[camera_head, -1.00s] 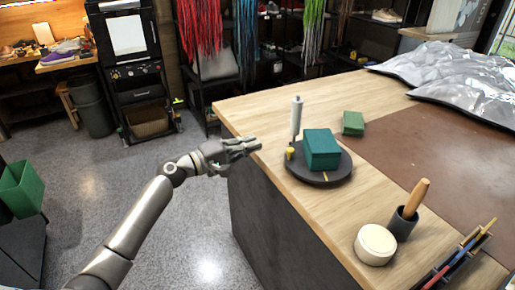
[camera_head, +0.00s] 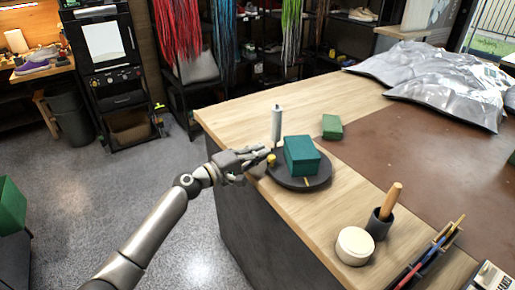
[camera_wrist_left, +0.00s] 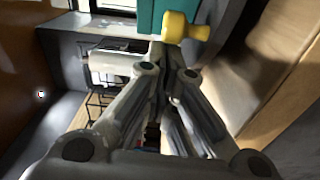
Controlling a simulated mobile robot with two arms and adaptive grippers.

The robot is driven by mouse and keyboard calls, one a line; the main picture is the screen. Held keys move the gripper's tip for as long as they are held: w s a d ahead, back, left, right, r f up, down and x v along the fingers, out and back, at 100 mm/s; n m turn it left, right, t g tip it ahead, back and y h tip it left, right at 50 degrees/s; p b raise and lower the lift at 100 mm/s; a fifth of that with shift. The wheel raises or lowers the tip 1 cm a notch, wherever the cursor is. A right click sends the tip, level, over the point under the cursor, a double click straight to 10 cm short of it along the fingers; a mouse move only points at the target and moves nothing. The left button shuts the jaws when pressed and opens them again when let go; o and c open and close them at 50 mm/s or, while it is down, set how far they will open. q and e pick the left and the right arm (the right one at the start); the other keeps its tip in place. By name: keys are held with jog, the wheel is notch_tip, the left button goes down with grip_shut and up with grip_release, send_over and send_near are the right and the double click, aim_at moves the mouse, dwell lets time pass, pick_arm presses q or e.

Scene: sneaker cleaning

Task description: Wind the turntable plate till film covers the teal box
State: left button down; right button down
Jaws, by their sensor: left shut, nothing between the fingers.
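The teal box (camera_head: 302,156) sits on the dark round turntable plate (camera_head: 318,181) near the table's left edge. A small yellow knob (camera_head: 271,160) stands on the plate's left rim. The pale film roll (camera_head: 277,124) stands upright behind the knob; I cannot make out film on the box. My left gripper (camera_head: 264,156) is shut and empty at the plate's left edge, close to the knob. In the left wrist view the shut fingertips (camera_wrist_left: 163,52) appear just beside the yellow knob (camera_wrist_left: 187,28); whether they touch is unclear. The teal box (camera_wrist_left: 150,15) shows behind. My right gripper is out of view.
A green block (camera_head: 332,127) lies behind the plate. A white round tub (camera_head: 355,246) and a dark cup with a wooden handle (camera_head: 380,223) stand in front of it. A brown mat (camera_head: 410,150) covers the table to the right, with silvery bags (camera_head: 440,85) at the back.

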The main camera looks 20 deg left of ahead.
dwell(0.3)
pick_arm(q)
jog(key=shift+s+n+y+p, duration=0.3)
jog(key=shift+y+p, duration=0.1)
jog(key=shift+p, duration=0.1)
jog(key=shift+s+d+t+y+p, duration=0.1)
jog(key=shift+s+t+y+p, duration=0.1)
jog(key=shift+t+y+p, duration=0.15)
jog(key=shift+s+n, duration=0.15)
jog(key=shift+n, duration=0.15)
